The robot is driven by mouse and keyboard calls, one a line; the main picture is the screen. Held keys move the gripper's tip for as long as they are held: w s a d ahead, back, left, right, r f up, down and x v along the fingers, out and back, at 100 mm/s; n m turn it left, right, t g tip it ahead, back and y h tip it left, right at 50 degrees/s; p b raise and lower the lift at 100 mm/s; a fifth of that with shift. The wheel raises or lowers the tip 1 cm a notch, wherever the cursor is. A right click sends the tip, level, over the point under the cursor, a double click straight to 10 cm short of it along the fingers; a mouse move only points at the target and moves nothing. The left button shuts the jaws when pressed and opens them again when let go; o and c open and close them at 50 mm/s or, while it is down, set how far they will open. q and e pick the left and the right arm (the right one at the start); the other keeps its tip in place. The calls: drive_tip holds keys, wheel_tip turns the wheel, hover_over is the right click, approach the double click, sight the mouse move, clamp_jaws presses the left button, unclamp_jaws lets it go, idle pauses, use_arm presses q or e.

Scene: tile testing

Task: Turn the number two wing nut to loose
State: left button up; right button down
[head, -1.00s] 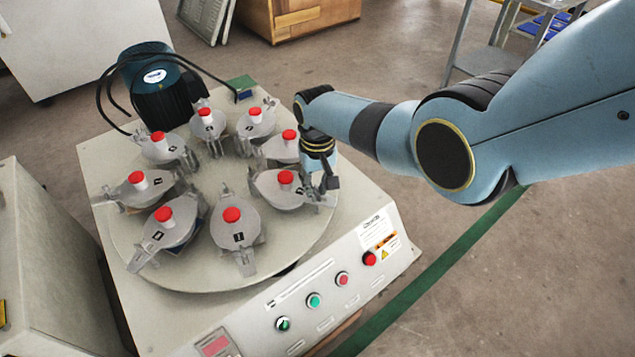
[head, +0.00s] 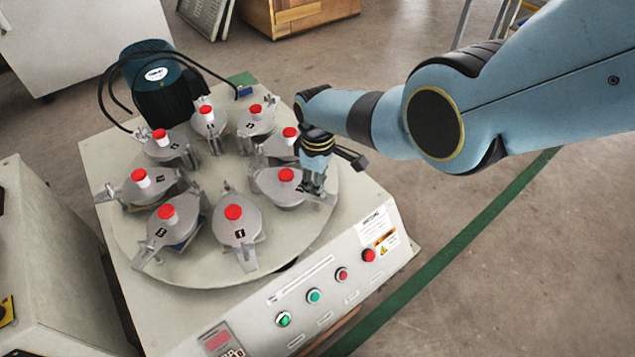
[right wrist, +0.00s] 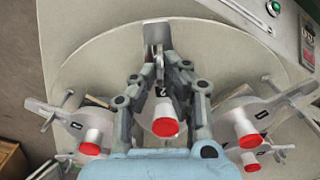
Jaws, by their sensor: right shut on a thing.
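The number two station is a grey metal pot lid (head: 275,186) with a red-topped knob (head: 286,175), on the right of the round plate. In the right wrist view its label "2" and red knob (right wrist: 165,127) show between my finger links. My right gripper (head: 318,190) reaches down at the outer end of this lid. In the right wrist view the gripper (right wrist: 160,72) is shut on the wing nut (right wrist: 155,60) at the clamp's end. The fingers hide most of the wing nut, so its turn angle is unclear. My left gripper is out of view.
Several similar lidded pots with red knobs ring the round plate (head: 205,274); number one (head: 238,233) is beside number two. A dark motor (head: 160,95) with cables stands at the back. A control panel (head: 335,290) with buttons runs along the front.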

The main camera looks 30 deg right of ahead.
drive_tip(key=shift+n, duration=0.4)
drive_tip(key=c, duration=1.4)
unclamp_jaws()
drive_tip(key=shift+c, duration=0.2)
wheel_tip(320, 180, up, 12)
